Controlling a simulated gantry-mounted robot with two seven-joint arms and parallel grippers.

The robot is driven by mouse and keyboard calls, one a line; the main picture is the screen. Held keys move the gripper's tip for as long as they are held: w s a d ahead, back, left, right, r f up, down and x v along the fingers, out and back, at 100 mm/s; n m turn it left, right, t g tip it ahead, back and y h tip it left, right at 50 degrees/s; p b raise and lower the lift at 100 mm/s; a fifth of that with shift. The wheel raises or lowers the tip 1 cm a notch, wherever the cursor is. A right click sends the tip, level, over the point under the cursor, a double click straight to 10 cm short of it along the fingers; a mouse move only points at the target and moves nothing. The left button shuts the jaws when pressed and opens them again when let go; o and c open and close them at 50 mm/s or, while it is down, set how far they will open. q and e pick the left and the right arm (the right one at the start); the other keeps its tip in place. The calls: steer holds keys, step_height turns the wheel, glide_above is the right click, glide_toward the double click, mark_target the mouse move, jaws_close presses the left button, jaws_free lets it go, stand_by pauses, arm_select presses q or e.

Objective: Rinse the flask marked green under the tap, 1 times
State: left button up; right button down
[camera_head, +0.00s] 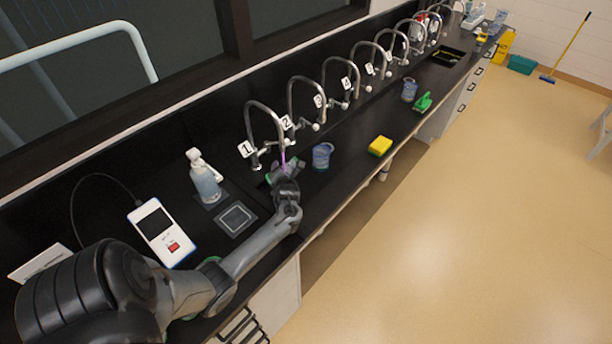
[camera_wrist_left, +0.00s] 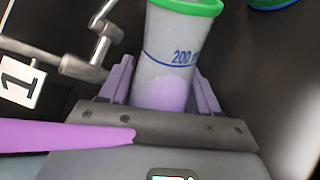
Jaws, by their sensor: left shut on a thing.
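The flask marked green (camera_wrist_left: 175,55) has a green rim, a blue 200 mark and purple in its lower part. My left gripper (camera_wrist_left: 160,92) is shut on it, with one finger on each side. In the head view my left gripper (camera_head: 286,182) is beneath tap 1 (camera_head: 265,125), and the flask is largely hidden there. A thin purple stream (camera_head: 284,160) hangs below tap 1's spout. In the left wrist view a purple band (camera_wrist_left: 65,137) reaches the gripper body; I cannot tell whether any enters the flask. My right gripper is out of view.
A blue-tinted vessel (camera_head: 322,155) stands right of the gripper, with a yellow sponge (camera_head: 380,146) further right. More numbered taps line the back.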

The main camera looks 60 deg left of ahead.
arm_select(q)
steer(key=shift+s+p, duration=0.2)
steer(key=shift+p, duration=0.1)
steer(key=shift+r+m+p, duration=0.1)
steer(key=shift+m+p, duration=0.2)
steer(key=shift+r+g, duration=0.1)
steer(key=shift+g, duration=0.2)
steer(key=shift+p, duration=0.3)
steer(key=shift+s+r, duration=0.1)
steer(key=shift+r+m+p, duration=0.1)
steer(key=shift+m+p, duration=0.2)
steer(key=shift+p, duration=0.1)
steer(key=shift+g, duration=0.3)
